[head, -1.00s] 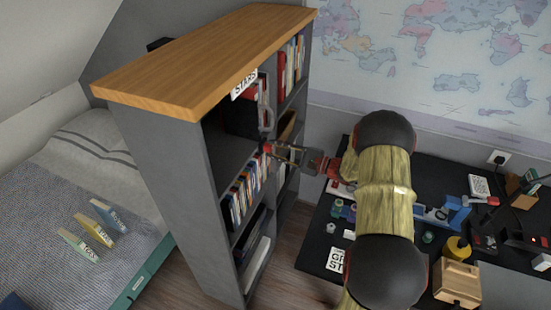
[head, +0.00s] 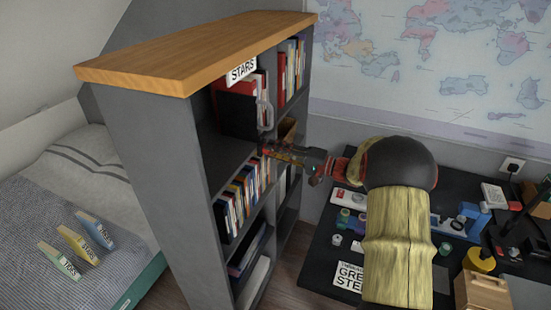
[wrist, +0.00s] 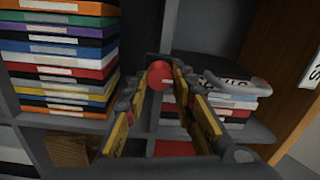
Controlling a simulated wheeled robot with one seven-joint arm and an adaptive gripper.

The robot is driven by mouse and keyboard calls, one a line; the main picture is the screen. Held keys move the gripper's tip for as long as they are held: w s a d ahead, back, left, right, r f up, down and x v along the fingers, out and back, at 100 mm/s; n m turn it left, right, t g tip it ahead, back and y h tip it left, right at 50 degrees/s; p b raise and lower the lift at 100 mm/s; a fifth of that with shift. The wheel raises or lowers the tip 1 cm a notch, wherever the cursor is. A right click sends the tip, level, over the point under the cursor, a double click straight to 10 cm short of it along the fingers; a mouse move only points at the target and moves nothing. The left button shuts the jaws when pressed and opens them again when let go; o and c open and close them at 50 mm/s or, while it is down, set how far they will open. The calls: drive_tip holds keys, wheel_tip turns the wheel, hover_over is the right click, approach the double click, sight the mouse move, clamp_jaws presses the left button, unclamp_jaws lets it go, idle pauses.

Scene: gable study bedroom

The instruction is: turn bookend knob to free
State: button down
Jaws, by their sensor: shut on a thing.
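The round red knob (wrist: 160,75) shows in the wrist view, between my fingertips, in front of a dark upright part. My gripper (wrist: 163,88) is shut on this knob, its yellow-padded fingers on either side. In the head view my gripper (head: 270,152) reaches the bookcase front at the middle shelf, and the knob cannot be made out clearly there. The bookend's body and any mark for its free position cannot be told apart from the dark shelf parts.
The bookcase (head: 165,140) carries a STARS sign (head: 241,70). A pale grey loop (head: 264,110) hangs close above my gripper. Several books (wrist: 60,60) stand beside the knob. A cluttered black desk (head: 320,262) is at right, a bed (head: 60,215) at left.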

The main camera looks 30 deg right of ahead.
drive_tip(key=shift+f, duration=0.1)
idle(0.5)
drive_tip(key=c, duration=1.5)
unclamp_jaws()
drive_tip(key=shift+s+d, duration=0.1)
drive_tip(key=v, duration=1.1)
drive_tip(key=shift+s+d, duration=0.2)
drive_tip(key=shift+s, duration=0.15)
